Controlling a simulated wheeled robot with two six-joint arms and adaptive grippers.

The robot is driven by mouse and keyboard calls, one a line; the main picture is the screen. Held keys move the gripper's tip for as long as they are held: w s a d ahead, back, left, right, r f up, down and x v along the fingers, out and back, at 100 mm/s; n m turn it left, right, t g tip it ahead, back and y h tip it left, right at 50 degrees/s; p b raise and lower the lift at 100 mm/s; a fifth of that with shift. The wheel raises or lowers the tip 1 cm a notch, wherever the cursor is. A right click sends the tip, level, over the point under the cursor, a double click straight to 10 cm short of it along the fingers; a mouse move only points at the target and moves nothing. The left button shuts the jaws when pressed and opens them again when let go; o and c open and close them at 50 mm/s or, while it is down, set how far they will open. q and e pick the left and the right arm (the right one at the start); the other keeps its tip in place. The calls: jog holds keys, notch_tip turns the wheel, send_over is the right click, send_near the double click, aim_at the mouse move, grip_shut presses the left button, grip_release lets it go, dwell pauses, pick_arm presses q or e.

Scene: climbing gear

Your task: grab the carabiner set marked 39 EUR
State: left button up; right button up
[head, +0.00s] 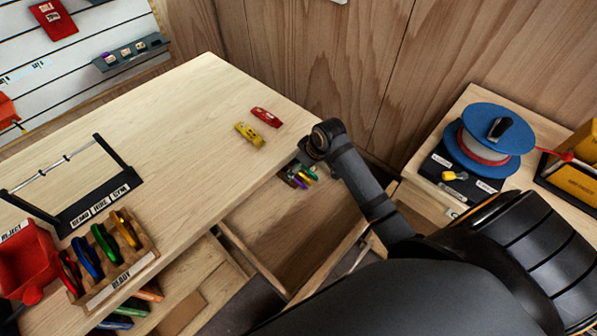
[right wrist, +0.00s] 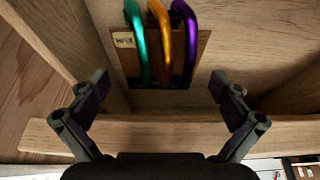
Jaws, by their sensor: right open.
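A carabiner set with green, orange and purple carabiners on a brown card (right wrist: 203,48) lies in an open wooden drawer, ahead of my right gripper in the right wrist view. The card bears a small pale tag (right wrist: 124,40); its print is too small to read. In the head view the set (head: 300,178) shows partly behind my right wrist. My right gripper (right wrist: 160,92) is open and empty, its fingers spread apart on either side, short of the carabiners and not touching them. My left gripper is not in view.
The drawer's front board (right wrist: 170,135) crosses below the set. On the table stand a READY rack (head: 122,277) of carabiners, a red REJECT bin (head: 25,262) and a black rail stand (head: 95,213). Red (head: 266,117) and yellow (head: 249,134) pieces lie near the edge. A blue spool (head: 510,138) stands right.

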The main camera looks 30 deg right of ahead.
jog(key=shift+w+a+f, duration=0.15)
jog(key=shift+w+f, duration=0.15)
jog(key=shift+f, duration=0.25)
jog(key=shift+w+f, duration=0.2)
jog(key=shift+f, duration=0.15)
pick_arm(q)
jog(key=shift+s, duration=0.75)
pick_arm(e)
jog(key=shift+s+r, duration=0.1)
pick_arm(q)
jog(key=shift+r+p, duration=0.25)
jog(key=shift+p, duration=0.1)
pick_arm(e)
jog(key=shift+f, duration=0.3)
jog(key=c, duration=1.3)
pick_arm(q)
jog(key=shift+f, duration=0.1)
